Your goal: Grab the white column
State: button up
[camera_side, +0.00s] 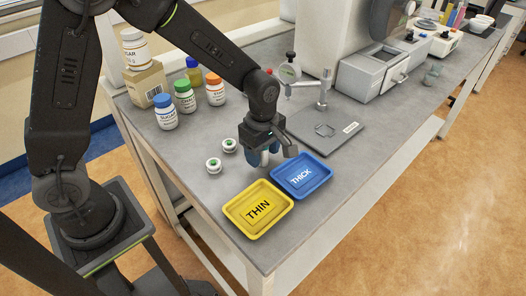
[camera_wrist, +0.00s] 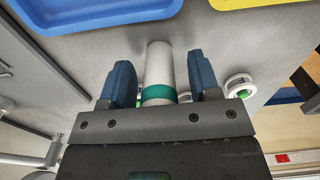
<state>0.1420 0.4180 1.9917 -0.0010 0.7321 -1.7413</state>
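The white column (camera_wrist: 160,65) with a green band stands out in the wrist view, between the two blue fingers of my gripper (camera_wrist: 161,82). A narrow gap shows on each side of it, so the fingers are open around it and do not visibly touch it. In the side view my gripper (camera_side: 264,155) is low over the bench, just behind the trays, and it mostly hides the column.
A yellow THIN tray (camera_side: 240,216) and a blue THICK tray (camera_side: 318,163) lie in front. Two small white pieces with green centres (camera_side: 213,165) (camera_side: 229,145) sit left of my gripper. Several bottles (camera_side: 166,117) stand behind; a flat grey plate (camera_side: 345,130) lies to the right.

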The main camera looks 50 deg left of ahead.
jog(key=c, duration=0.9)
